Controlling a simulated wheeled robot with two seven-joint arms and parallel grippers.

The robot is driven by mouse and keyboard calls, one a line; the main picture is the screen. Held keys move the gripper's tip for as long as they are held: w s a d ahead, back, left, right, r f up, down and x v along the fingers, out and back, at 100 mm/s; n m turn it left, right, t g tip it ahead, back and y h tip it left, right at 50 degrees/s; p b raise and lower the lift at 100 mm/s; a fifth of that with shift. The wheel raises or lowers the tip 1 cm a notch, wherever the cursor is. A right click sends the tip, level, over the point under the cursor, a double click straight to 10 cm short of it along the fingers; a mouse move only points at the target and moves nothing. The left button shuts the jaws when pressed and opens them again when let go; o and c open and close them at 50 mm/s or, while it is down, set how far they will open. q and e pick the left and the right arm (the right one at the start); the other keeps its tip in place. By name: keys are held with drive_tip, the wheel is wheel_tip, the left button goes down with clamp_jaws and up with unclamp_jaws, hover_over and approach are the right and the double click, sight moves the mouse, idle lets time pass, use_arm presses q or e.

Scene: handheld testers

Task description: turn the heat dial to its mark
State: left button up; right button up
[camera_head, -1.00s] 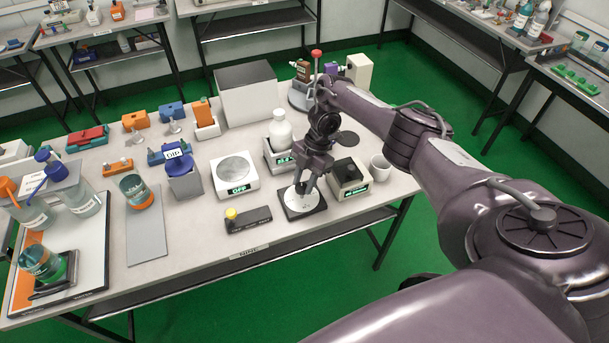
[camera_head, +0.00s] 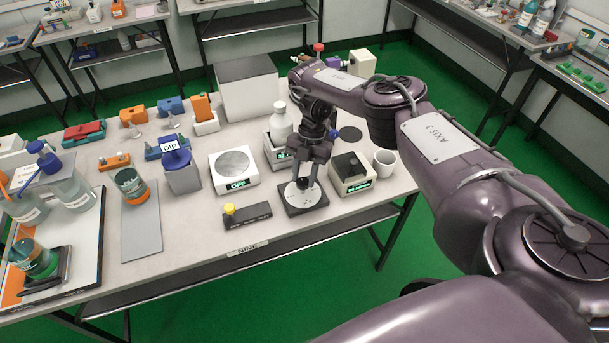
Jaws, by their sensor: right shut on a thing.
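The heat dial is a pale round disc (camera_head: 309,199) on a dark square base, near the front edge of the table. My right gripper (camera_head: 303,183) points down over it, with its fingers shut on the dark knob at the dial's middle. The fingers hide most of the knob, and the dial's mark is too small to make out. My left gripper is not in view.
Left of the dial is a dark bar with a yellow knob (camera_head: 229,209). Behind stand a white plate device reading OFF (camera_head: 233,172) and a white bottle (camera_head: 281,122). Right are a dark-topped box (camera_head: 350,172) and a white cup (camera_head: 385,163). The front table edge is close.

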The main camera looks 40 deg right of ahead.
drive_tip(key=o, duration=1)
drive_tip(key=shift+c, duration=0.2)
drive_tip(key=v, duration=0.7)
drive_tip(key=shift+r+b, duration=0.3)
drive_tip(key=shift+b, duration=0.15)
